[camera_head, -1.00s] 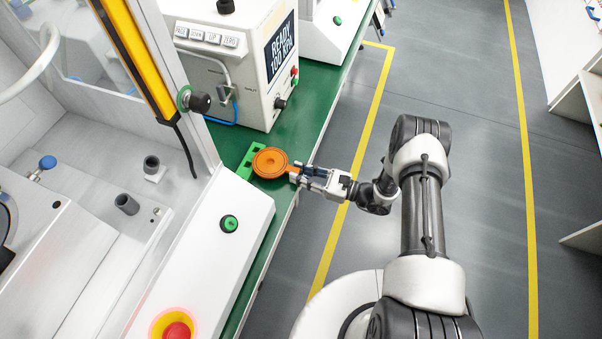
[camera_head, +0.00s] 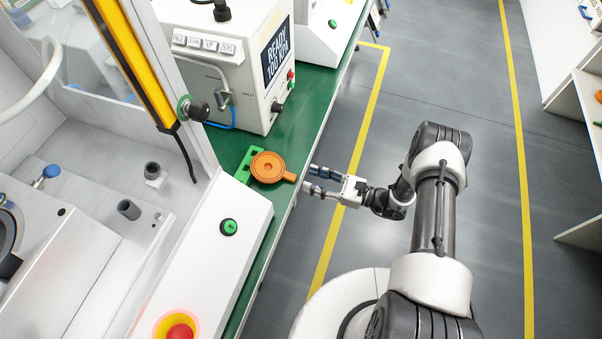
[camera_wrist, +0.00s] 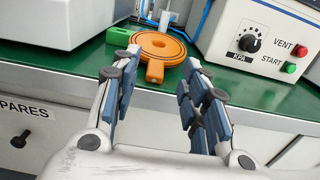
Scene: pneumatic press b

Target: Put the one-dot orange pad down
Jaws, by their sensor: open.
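The orange pad (camera_head: 267,167) is a round disc with a short handle pointing toward my gripper. It rests at the edge of the green bench top, on or against a green block (camera_head: 244,164). The pad also shows in the wrist view (camera_wrist: 158,48), with its handle toward me; I cannot make out a dot on it. My gripper (camera_head: 312,180) is open and empty, just off the bench edge to the right of the handle and apart from it. In the wrist view its fingers (camera_wrist: 160,98) are spread wide with the handle beyond them.
A white control box (camera_head: 235,70) stands behind the pad on the green bench (camera_head: 318,85). A white machine housing with a green button (camera_head: 229,227) and a red emergency stop (camera_head: 178,331) is to the left. The floor on the right is clear.

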